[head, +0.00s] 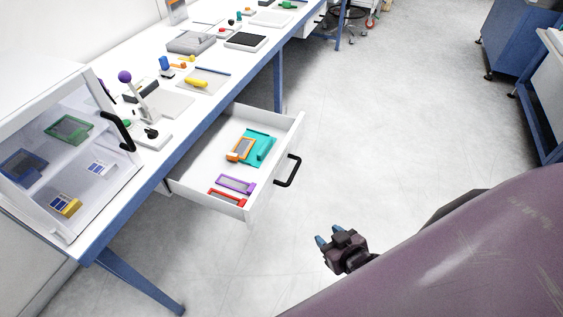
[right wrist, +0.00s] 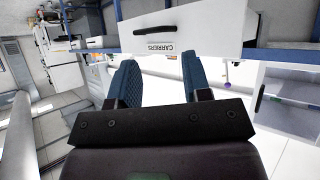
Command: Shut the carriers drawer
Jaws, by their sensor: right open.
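The white carriers drawer (head: 244,208) is pulled out from under the bench, open to the front right. Its black bar handle (head: 288,170) is on the front panel. Inside lie an orange frame, a teal piece, a purple frame and a red frame. In the right wrist view the drawer front (right wrist: 200,32) shows a label reading CARRIERS, upside down, and the handle (right wrist: 155,27). My right gripper (head: 326,238) is open and empty, apart from the drawer, in front of and below the handle in the picture. Its blue fingers (right wrist: 160,85) also show in the wrist view. My left gripper is out of view.
The white bench (head: 95,210) has blue legs and carries small tools and trays. A clear-fronted cabinet (head: 75,150) with a black handle stands on it at the left. Blue carts (head: 518,40) stand at the far right. The floor (head: 400,110) between is clear.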

